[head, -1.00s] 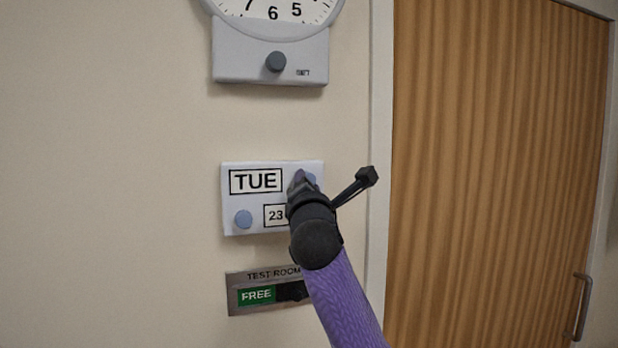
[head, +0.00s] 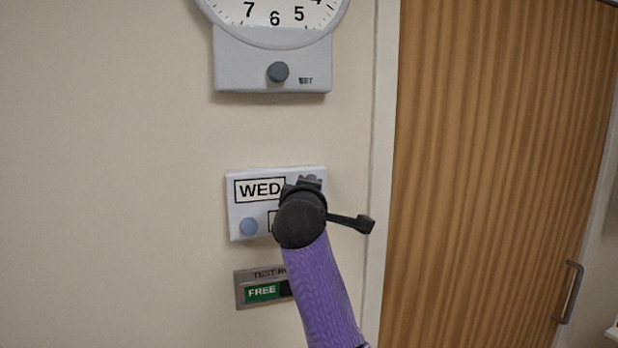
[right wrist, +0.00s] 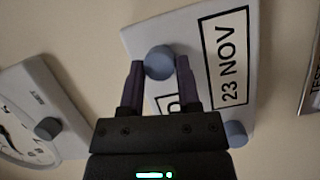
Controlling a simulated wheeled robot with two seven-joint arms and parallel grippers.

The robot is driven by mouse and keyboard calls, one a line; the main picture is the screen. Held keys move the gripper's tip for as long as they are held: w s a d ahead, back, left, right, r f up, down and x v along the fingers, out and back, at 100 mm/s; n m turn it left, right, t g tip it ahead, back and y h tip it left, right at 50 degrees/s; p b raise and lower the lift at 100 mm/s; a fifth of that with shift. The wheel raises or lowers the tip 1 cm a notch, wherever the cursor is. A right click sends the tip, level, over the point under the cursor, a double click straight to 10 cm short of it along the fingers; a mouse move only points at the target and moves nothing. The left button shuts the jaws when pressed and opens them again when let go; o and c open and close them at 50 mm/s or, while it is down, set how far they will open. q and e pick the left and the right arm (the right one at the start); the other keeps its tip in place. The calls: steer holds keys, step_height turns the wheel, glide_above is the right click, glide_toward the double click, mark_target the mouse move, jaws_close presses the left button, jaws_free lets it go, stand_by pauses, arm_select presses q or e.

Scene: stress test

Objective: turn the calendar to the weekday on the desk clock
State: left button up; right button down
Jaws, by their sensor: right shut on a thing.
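The calendar (head: 239,206) is a white box on the wall, and its day window (head: 260,189) reads WED. In the right wrist view its date window (right wrist: 228,60) reads 23 NOV. My right gripper (head: 310,182) is shut on the calendar's upper right knob (right wrist: 158,60), a round blue knob between the two fingers (right wrist: 160,66). The lower left knob (head: 249,226) is free. My wrist hides the date window's right part in the head view. A wall clock (head: 274,38) hangs above, cut off at the top. No desk clock is in view. My left gripper is not in view.
A dark knob (head: 278,72) sits on the clock's base. Below the calendar is a TEST ROOM sign (head: 262,292) reading FREE, partly behind my arm. A wooden door (head: 490,170) with a metal handle (head: 571,293) stands at the right. The wall left of the calendar is bare.

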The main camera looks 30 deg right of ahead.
steer(key=shift+s+d+r+m+g+y+p, duration=0.1)
steer(key=shift+m+g+y+p, duration=0.15)
steer(key=shift+m+y+p, duration=1.1)
steer(key=shift+w+d+r+m+g+y+p, duration=0.15)
steer(key=shift+m+y+p, duration=0.35)
steer(key=shift+m+p, duration=1.7)
steer(key=shift+s+r+m+g+y+p, duration=0.15)
steer(key=shift+m+g+y+p, duration=0.15)
steer(key=shift+m+y+p, duration=1.05)
steer(key=shift+f+m+h+p, duration=0.1)
steer(key=shift+m+h+p, duration=0.3)
steer(key=shift+m, duration=0.1)
steer(key=shift+c, duration=1.6)
jaws_free()
